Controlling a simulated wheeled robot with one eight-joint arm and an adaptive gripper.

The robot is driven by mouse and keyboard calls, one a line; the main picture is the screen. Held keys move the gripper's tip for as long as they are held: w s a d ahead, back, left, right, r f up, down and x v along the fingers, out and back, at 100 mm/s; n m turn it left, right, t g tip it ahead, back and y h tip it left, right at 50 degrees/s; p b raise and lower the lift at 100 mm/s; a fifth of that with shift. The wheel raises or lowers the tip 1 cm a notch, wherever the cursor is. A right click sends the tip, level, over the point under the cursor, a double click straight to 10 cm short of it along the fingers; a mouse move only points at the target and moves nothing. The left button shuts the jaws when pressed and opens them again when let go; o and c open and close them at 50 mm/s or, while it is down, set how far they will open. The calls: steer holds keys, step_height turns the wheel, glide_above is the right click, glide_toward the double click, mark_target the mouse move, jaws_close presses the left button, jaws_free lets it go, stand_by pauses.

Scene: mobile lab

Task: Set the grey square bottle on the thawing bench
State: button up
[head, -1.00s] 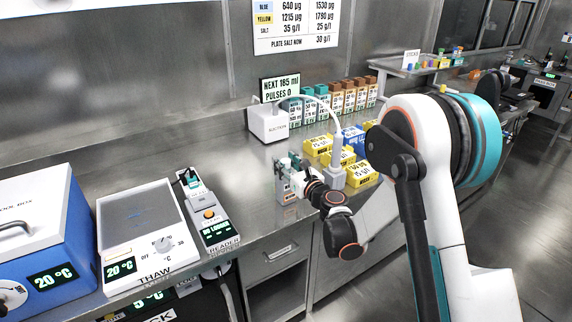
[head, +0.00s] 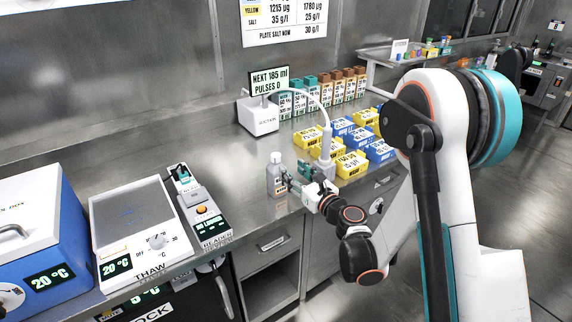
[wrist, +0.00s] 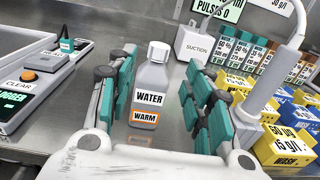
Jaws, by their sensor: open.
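The grey square bottle (head: 277,178) stands upright on the steel counter, near its front edge. In the wrist view the bottle (wrist: 151,82) has a white cap and labels reading WATER and WARM. My gripper (head: 298,180) is open, low over the counter just right of the bottle in the head view. In the wrist view the teal-padded fingers of my gripper (wrist: 160,88) are spread to either side of the bottle, with visible gaps; how deep it sits between them is unclear. The thawing bench (head: 130,210), a flat grey plate marked THAW and 20 °C, is bare at the left.
A reader (head: 203,213) stands between the thawing bench and the bottle. A blue box (head: 45,235) is at far left. The suction unit (head: 258,115) with its hose, and yellow boxes (head: 347,163) and blue ones, lie behind and right.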

steer(key=shift+s+d+f+b, duration=0.1)
steer(key=shift+s+d+b, duration=0.25)
steer(key=shift+s, duration=0.3)
steer(key=s+d+r+n+g+h, duration=0.25)
steer(key=s+r+n+g, duration=0.25)
steer(key=s+r+n, duration=0.85)
steer(key=s+d+f+n+g+h, duration=0.1)
steer(key=s+d+f+n+h, duration=0.1)
steer(key=s+d+n, duration=0.5)
steer(key=s+d+f+n+g+h, duration=0.2)
steer(key=s+d+n+h, duration=0.3)
steer(key=s, duration=0.8)
steer(key=d+f+n, duration=0.1)
steer(key=d+n, duration=0.1)
steer(key=n, duration=0.2)
steer(key=shift+s+f, duration=0.15)
steer(key=shift+f, duration=0.2)
